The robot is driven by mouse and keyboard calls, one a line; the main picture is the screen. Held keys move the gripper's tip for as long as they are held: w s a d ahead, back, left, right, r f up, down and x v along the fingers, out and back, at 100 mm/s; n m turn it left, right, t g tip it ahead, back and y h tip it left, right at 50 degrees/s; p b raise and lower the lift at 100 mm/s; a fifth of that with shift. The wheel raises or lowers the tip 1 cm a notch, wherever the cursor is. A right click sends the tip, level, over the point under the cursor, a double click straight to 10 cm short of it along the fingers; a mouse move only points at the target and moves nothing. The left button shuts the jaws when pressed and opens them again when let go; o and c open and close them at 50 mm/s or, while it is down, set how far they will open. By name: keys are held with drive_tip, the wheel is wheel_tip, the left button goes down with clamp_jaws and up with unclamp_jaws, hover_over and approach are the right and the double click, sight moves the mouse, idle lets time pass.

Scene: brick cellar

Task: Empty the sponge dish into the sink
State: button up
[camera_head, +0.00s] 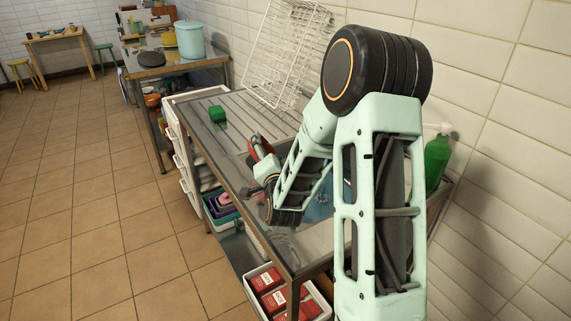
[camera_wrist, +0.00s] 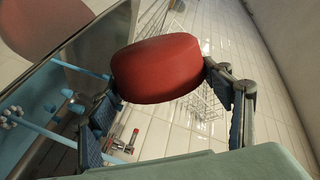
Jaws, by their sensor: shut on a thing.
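A red round dish (camera_wrist: 158,70) is held between the two fingers of my gripper (camera_wrist: 162,82) in the wrist view. Its rounded side faces the camera, so its inside and any contents are hidden. In the head view the red dish (camera_head: 260,147) shows as a small tilted piece at my gripper (camera_head: 264,160), above the metal sink unit. A green block (camera_head: 217,114), which looks like a sponge, lies on the ribbed drainboard (camera_head: 190,106). My arm covers most of the sink basin; a blue patch (camera_head: 320,200) shows through it. Light blue rods (camera_wrist: 45,125) show in the wrist view.
A white wire rack (camera_head: 283,50) leans against the tiled wall behind the drainboard. A green bottle (camera_head: 437,160) stands behind my arm. Below are a crate of red boxes (camera_head: 275,290) and colored tubs (camera_head: 222,203). The floor to the left is clear.

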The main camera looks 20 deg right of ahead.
drive_tip(key=shift+d+r+m+y+p, duration=0.15)
drive_tip(key=shift+d+r+m+p, duration=0.2)
drive_tip(key=shift+m+p, duration=0.65)
drive_tip(key=shift+d+r+m+y+p, duration=0.15)
drive_tip(key=shift+d+m+p, duration=0.35)
drive_tip(key=shift+p, duration=0.85)
idle(0.3)
drive_tip(key=shift+s+d+m+p, duration=0.15)
drive_tip(key=shift+d+m+p, duration=0.65)
drive_tip(key=shift+p, duration=0.25)
idle(0.3)
